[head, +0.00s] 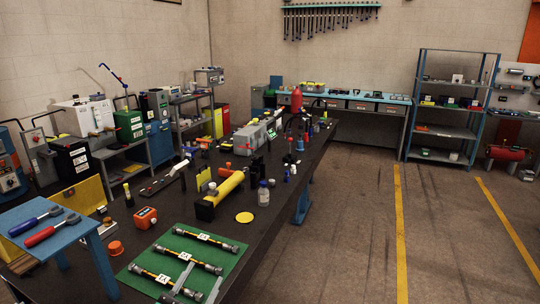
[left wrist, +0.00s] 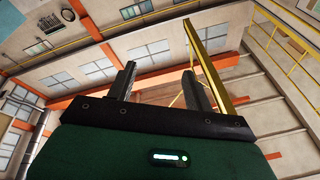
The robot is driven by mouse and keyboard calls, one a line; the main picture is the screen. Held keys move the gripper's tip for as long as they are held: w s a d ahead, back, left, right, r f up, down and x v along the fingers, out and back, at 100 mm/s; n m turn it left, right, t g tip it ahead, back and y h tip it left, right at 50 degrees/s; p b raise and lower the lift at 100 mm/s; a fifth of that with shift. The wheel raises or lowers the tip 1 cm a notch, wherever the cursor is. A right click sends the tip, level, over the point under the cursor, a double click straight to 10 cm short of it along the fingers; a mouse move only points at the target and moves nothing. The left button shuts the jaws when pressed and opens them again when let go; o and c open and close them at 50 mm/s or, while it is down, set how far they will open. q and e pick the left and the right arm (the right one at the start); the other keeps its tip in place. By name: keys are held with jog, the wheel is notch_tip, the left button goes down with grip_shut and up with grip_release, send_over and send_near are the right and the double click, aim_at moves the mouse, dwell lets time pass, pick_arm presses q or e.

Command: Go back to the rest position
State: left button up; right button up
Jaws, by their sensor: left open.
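My left gripper (left wrist: 160,70) is open in the left wrist view. Its two dark fingers stand apart with nothing between them and point up towards the ceiling. The rest of that arm is out of frame. Several hydraulic hoses with metal end fittings and white tags lie on the mat, among them an upper hose (head: 220,243) and a middle hose (head: 205,265).
A blue stand (head: 38,212) with red and blue-handled tools is at the left. Open floor (head: 355,240) lies to the right.

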pick_arm(q)
jog(key=s+a+f+n+g+y, duration=0.4)
jog(key=a+f+n+y, duration=0.3)
jog(key=f+y, duration=0.15)
jog(key=s+a+f+g+h, duration=0.1)
jog(key=s+f+g, duration=0.55)
jog(key=s, duration=0.45)
jog(key=s+f+g, duration=0.6)
jog(key=s+f, duration=0.2)
jog(key=s, duration=0.3)
notch_tip(320, 180, down, 33)
jog(key=s+g, duration=0.1)
jog(key=s+a+f, duration=0.1)
jog(key=s+f, duration=0.8)
jog(key=s+a+f+g, duration=0.1)
jog(key=s+a+f, duration=0.1)
jog(key=s+f, duration=0.7)
jog(key=shift+s+a, duration=0.3)
jog(key=shift+s, duration=0.1)
jog(key=shift+g, duration=0.25)
